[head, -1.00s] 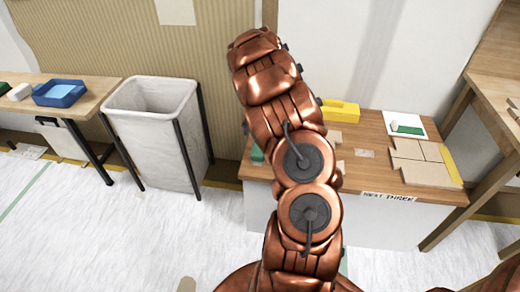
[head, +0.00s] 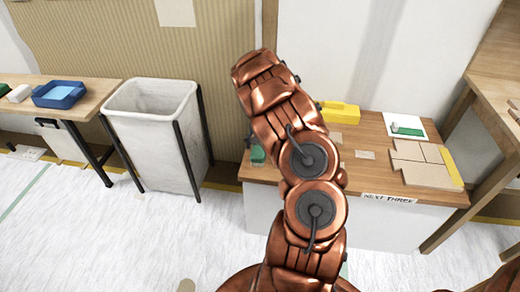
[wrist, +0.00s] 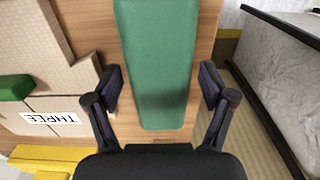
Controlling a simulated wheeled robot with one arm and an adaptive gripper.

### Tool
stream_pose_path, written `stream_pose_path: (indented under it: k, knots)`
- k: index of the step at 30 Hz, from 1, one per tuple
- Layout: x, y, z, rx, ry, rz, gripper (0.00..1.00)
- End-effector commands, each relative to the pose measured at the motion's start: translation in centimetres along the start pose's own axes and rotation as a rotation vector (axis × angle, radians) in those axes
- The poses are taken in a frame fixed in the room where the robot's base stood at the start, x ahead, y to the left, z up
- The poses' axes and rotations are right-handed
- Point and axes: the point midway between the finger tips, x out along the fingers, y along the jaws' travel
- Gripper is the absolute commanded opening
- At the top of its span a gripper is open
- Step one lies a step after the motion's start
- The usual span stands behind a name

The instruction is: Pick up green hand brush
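The green hand brush (wrist: 158,60) shows in the wrist view as a long green shape lying on a wooden top, its upper end cut off by the frame. My gripper (wrist: 162,86) is open, one finger on each side of the green shape, with gaps between. I cannot tell how high the fingers are above the wood. In the head view, a green piece (head: 257,155) shows at the left end of the low bench, partly hidden by my arm. My gripper is hidden there.
The low wooden bench (head: 372,181) also bears a yellow block (head: 341,112), flat beige boards (head: 424,173) and a white card (head: 396,119) with a green item on it. A pale bin (head: 152,140) on dark legs stands left of the bench. A blue tray (head: 59,95) is further left.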

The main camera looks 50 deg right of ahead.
Motion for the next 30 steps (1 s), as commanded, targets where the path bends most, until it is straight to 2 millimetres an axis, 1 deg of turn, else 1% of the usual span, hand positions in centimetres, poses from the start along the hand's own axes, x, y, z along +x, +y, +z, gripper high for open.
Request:
stream_pose_path:
  k: [1, 2, 18, 19, 26, 30]
  knots:
    - [0.0, 0.0, 0.0, 0.0, 0.0, 0.0, 0.73]
    - [0.0, 0.0, 0.0, 0.0, 0.0, 0.0, 0.7]
    - [-0.1, 0.0, 0.0, -0.001, 0.001, 0.0, 0.14]
    - [-0.1, 0.0, 0.0, -0.001, 0.001, 0.0, 0.11]
    - [-0.3, 0.0, 0.0, -0.001, 0.002, 0.0, 0.11]
    - [-1.3, 0.0, -0.1, -0.002, 0.004, 0.001, 0.11]
